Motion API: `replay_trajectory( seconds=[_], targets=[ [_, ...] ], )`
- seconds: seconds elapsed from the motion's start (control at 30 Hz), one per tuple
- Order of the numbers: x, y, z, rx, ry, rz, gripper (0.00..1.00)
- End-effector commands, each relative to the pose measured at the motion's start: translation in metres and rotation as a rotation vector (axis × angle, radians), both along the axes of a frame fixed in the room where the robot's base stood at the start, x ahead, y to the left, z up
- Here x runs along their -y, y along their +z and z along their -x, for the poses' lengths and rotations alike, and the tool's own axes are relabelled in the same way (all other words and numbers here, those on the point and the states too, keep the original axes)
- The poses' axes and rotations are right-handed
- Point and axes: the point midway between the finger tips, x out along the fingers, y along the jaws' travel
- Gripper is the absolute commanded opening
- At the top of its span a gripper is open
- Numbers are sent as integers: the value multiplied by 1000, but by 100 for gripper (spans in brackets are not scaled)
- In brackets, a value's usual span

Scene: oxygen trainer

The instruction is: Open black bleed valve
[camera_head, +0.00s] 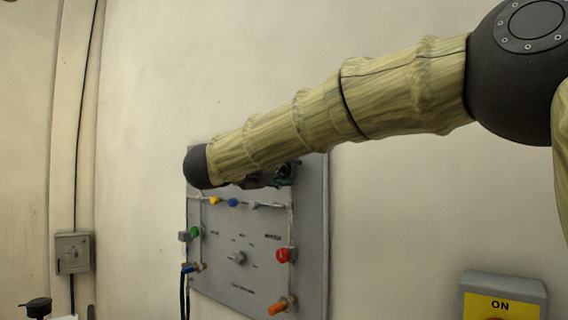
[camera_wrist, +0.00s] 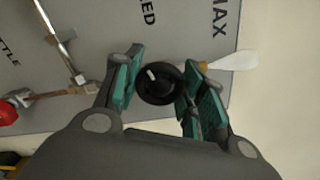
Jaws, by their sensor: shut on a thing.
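The black bleed valve is a round black knob (camera_wrist: 158,86) with a short white mark on its face, near the panel's edge in the wrist view. My gripper (camera_wrist: 164,82) has its teal-padded fingers on either side of the knob and is shut on it. In the head view my gripper (camera_head: 284,173) is partly hidden behind my arm at the top of the grey panel (camera_head: 312,225). The knob cannot be made out there.
The panel carries a red knob (camera_head: 284,255), an orange knob (camera_head: 277,307), a green knob (camera_head: 193,232) and several smaller fittings. A pale tapered handle (camera_wrist: 235,61) lies close beside the right finger. A yellow "ON" box (camera_head: 503,303) is at lower right.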

Motion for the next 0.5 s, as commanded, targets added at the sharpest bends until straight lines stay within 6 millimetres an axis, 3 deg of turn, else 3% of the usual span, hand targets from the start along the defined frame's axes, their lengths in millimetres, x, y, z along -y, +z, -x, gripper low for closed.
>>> replay_trajectory(
  seconds=[0.5],
  targets=[
    [-1, 2, 0, -327, 0, 373, 16]
  ],
)
